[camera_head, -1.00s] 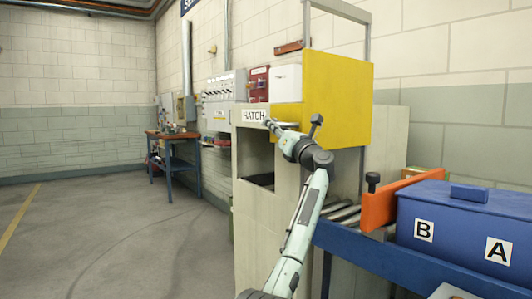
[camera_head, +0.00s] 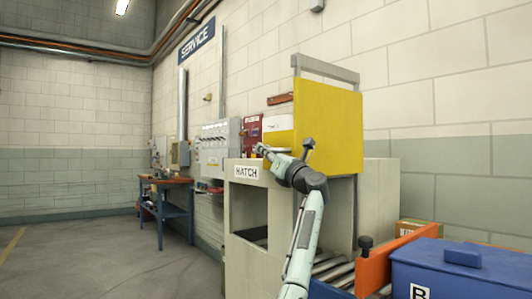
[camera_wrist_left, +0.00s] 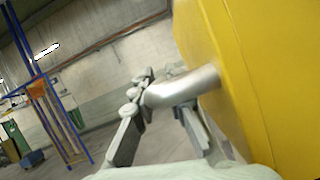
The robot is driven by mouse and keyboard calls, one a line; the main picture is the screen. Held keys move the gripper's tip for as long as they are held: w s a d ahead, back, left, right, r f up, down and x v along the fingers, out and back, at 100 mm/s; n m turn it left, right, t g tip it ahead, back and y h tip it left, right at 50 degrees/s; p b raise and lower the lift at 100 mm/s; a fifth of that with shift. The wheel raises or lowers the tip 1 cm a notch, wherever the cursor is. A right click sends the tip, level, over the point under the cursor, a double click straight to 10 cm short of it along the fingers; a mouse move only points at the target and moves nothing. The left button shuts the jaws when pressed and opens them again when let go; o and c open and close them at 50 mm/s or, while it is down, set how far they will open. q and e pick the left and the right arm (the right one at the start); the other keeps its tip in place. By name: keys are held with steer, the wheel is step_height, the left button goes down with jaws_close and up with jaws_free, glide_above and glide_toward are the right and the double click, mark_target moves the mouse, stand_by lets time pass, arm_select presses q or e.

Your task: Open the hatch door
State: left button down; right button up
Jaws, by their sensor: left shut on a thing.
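The hatch is a beige cabinet (camera_head: 376,200) labelled HATCH, with a yellow door (camera_head: 328,122) standing raised in a grey upright frame (camera_head: 325,68). The door covers the upper part, and a dark opening shows below the label. My left gripper (camera_head: 268,152) is at the door's left face. In the left wrist view, a grey bar handle (camera_wrist_left: 185,86) sticks out from the yellow door (camera_wrist_left: 240,70), and my left gripper's fingers (camera_wrist_left: 150,112) are shut around it. The exact finger contact is partly hidden. My right gripper is not in view.
The floor at the left is clear.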

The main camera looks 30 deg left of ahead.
arm_select(q)
steer(key=c, duration=1.8)
jaws_free()
steer(key=v, duration=1.2)
steer(key=shift+s+d, duration=0.1)
steer(key=shift+d, duration=0.05)
